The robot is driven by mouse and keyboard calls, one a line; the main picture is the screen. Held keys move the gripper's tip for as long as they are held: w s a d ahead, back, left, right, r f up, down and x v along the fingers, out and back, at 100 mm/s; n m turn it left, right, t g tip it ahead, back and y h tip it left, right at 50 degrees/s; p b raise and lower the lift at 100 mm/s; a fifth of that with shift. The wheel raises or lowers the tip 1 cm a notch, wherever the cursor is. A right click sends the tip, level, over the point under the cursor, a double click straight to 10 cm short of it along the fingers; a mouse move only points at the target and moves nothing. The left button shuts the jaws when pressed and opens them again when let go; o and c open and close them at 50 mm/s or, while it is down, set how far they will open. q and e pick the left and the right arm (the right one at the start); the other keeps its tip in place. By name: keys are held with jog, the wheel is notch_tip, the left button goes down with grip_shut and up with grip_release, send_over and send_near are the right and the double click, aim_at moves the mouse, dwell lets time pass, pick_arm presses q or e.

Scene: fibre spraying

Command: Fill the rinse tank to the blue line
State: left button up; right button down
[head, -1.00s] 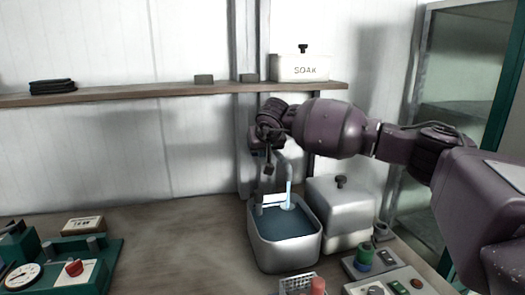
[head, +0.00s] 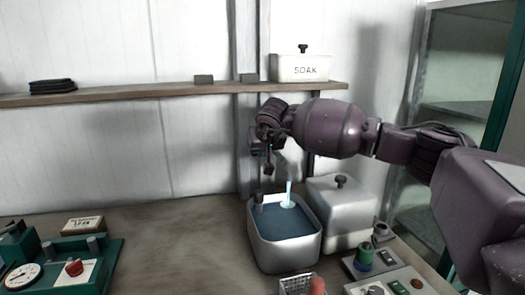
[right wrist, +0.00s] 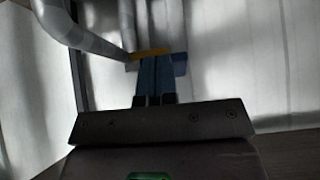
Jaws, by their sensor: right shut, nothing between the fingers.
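The rinse tank (head: 262,250) is an open metal basin on the bench, holding dark blue water (head: 285,224). A pale blue stream (head: 289,190) falls into the water at the back. I cannot make out a blue line on the tank wall. A small dark piece (head: 258,197) shows at the tank's back left corner; I cannot tell what it is. My right gripper (head: 268,165) is above the back of the tank. In the right wrist view its fingers (right wrist: 155,75) are shut and empty, near an orange bar (right wrist: 150,52) and a grey pipe (right wrist: 85,40). My left gripper is out of view.
A lidded metal box (head: 345,205) stands right of the tank. A wire basket (head: 296,284) and a control panel (head: 385,280) are in front. A shelf (head: 170,92) holds a box marked SOAK (head: 300,68).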

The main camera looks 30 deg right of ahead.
pick_arm(q)
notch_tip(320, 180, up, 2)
jog(key=p, duration=0.3)
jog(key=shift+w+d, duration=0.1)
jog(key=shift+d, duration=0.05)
pick_arm(e)
jog(key=v, duration=1.3)
jog(key=shift+s, duration=0.3)
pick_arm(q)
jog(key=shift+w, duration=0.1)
pick_arm(e)
jog(key=shift+a+f, duration=0.1)
